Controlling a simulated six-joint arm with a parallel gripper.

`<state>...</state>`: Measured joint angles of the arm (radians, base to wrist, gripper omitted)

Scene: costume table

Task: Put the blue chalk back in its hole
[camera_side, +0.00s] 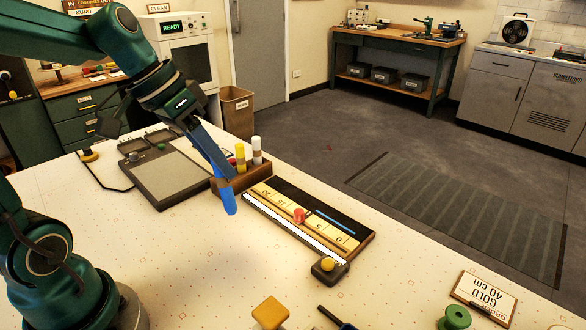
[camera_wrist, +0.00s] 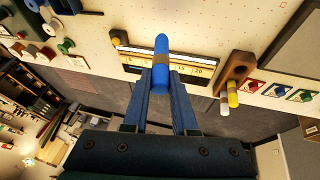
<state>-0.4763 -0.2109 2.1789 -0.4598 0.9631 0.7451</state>
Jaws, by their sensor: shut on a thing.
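The blue chalk (camera_side: 229,203) is held in my gripper (camera_side: 222,178), which is shut on it. It hangs slightly tilted above the table, in front of the wooden chalk block (camera_side: 250,177). In the wrist view the blue chalk (camera_wrist: 161,50) with a brown band lies between the fingertips (camera_wrist: 160,78). The wooden block (camera_wrist: 238,66) is to its right, apart from it, with a dark empty hole showing. A yellow chalk (camera_side: 240,157) and a white chalk (camera_side: 257,151) stand in the block. My gripper partly hides the block's left end in the side view.
A ruler board (camera_side: 325,215) with a red slider (camera_side: 299,215) lies beside the block. A grey flat case (camera_side: 168,178) is to the left. A small black box with a yellow button (camera_side: 328,265) sits at the board's near end.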

